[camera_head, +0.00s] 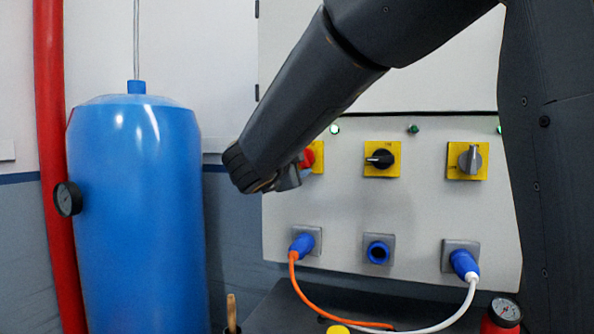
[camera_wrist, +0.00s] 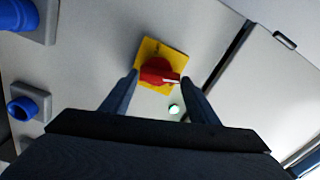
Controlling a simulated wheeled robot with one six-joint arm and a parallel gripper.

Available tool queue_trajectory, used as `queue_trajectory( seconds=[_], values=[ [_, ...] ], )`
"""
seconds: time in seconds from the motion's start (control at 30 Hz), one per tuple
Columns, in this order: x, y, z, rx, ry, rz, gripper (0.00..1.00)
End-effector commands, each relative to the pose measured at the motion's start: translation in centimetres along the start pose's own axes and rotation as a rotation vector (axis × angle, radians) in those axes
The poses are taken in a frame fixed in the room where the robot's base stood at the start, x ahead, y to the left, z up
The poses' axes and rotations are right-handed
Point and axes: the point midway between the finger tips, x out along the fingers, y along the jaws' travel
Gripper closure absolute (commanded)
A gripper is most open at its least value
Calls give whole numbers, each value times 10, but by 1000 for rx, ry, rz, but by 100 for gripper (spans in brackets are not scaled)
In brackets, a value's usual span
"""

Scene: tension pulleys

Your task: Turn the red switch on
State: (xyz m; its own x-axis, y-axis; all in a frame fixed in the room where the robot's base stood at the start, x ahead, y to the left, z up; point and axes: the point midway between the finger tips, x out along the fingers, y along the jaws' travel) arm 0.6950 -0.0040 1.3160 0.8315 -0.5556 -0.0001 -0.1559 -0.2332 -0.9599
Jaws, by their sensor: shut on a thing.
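The red switch (camera_head: 307,158) is a red rotary knob on a yellow plate (camera_head: 318,157), at the left of the switch row on the pale panel. My gripper (camera_head: 290,178) is at the knob in the head view and hides part of it and its plate. In the wrist view the red knob (camera_wrist: 158,72) lies between the two fingertips of my gripper (camera_wrist: 160,82), which is shut on it. The knob's long side runs roughly across from finger to finger. A small lamp (camera_head: 334,129) above the red switch glows green.
A black switch (camera_head: 382,159) and a grey switch (camera_head: 467,161) sit to the right on yellow plates. Below are sockets, with an orange-cabled plug (camera_head: 302,243) and a white-cabled plug (camera_head: 464,263). A blue tank (camera_head: 135,210) and red pipe (camera_head: 50,150) stand left.

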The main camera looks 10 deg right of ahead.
Motion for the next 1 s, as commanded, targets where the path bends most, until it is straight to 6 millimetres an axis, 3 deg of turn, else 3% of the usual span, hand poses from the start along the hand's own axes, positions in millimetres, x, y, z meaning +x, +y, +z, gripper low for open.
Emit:
queue_trajectory(
  seconds=[0.4, 1.0],
  values=[
    [0, 1, 1, 245, -4, -3, 68],
    [0, 0, 0, 303, -3, -2, 68]
  ],
)
